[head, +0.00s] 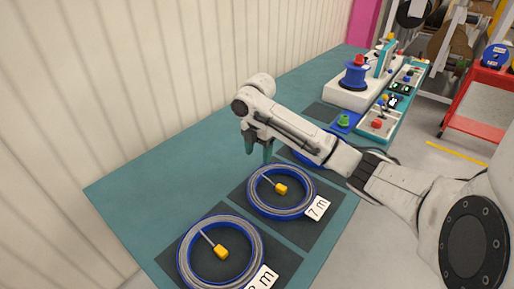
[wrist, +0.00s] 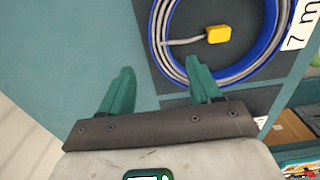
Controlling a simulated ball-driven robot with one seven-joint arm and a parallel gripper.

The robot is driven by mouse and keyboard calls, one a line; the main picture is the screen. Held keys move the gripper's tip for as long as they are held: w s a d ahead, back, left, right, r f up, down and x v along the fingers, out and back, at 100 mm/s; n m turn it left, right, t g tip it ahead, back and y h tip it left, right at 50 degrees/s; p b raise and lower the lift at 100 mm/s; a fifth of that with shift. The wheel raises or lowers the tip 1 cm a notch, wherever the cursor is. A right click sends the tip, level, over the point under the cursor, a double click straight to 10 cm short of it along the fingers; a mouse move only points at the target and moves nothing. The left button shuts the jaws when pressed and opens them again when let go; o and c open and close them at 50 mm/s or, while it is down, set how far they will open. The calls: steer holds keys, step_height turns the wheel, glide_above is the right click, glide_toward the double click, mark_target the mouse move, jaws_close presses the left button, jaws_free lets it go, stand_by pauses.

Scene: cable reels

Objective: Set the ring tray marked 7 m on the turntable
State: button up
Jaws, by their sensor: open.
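The ring tray marked 7 m (head: 258,207) is a blue ring holding grey coiled cable, with a yellow block (head: 281,189) inside and a white 7 m tag (head: 317,208). It lies flat on a dark square mat on the teal bench. My gripper (head: 258,149) is open and empty, above and behind the tray toward the wall. In the wrist view the tray (wrist: 264,55) is at the upper right. One finger of my gripper (wrist: 160,80) overlaps its near edge in the picture; the other is over bare bench.
Another blue ring tray (head: 190,262) lies nearer, its tag partly cut off. A further blue ring (head: 303,158) is mostly hidden behind my arm. A white unit (head: 350,94) with a blue spool (head: 354,76) stands farther along the bench. The bench left of the trays is clear.

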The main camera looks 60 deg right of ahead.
mark_target(258, 173)
step_height(258, 173, down, 9)
steer(key=shift+r, duration=0.15)
stand_by(0.4)
jaws_close()
stand_by(0.4)
steer(key=c, duration=0.6)
jaws_free()
steer(key=shift+c, duration=0.2)
jaws_close()
steer(key=shift+r, duration=0.2)
